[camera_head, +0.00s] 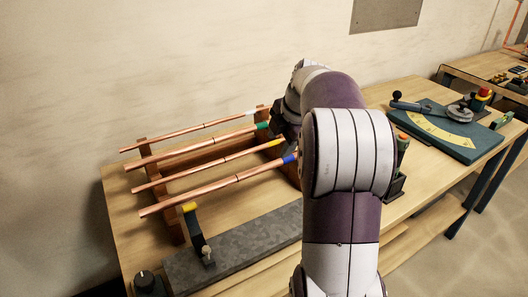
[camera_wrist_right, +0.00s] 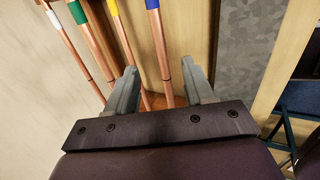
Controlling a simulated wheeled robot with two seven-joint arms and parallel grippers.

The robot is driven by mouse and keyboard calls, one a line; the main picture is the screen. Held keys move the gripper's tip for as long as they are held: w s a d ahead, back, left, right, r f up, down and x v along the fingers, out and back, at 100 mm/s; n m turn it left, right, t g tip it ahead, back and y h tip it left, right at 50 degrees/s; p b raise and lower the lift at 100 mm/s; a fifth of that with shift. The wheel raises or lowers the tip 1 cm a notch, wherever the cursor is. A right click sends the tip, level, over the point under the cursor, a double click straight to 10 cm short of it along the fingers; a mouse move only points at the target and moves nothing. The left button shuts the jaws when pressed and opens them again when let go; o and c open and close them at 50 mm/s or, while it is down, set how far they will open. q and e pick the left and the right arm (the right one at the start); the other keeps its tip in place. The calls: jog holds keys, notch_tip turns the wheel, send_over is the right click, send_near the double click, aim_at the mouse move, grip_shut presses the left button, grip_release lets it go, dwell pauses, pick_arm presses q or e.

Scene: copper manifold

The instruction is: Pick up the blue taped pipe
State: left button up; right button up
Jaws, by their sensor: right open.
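The blue taped pipe (camera_head: 215,188) is the nearest of several copper pipes on a wooden rack; its blue tape is at its right end. In the right wrist view the blue taped pipe (camera_wrist_right: 160,52) runs between my spread fingers. My right gripper (camera_wrist_right: 162,78) is open, with nothing clamped. The yellow taped pipe (camera_wrist_right: 128,45) passes close to the inner side of the left-hand finger. In the head view my right gripper is mostly hidden behind my arm, near the pipes' right ends. My left gripper is not in view.
Green (camera_head: 200,148) and white taped pipes (camera_head: 190,133) lie farther back on the rack. A grey metal bar (camera_head: 245,240) lies in front of the rack. A teal bending plate (camera_head: 450,130) stands at the right. The wall is close behind the rack.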

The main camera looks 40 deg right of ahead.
aim_at(266, 166)
jog(key=x, duration=0.6)
jog(key=p+x, duration=0.1)
jog(key=x, duration=0.5)
jog(key=shift+w+a, duration=0.15)
jog(key=shift+a, duration=0.05)
grip_shut()
dwell(0.8)
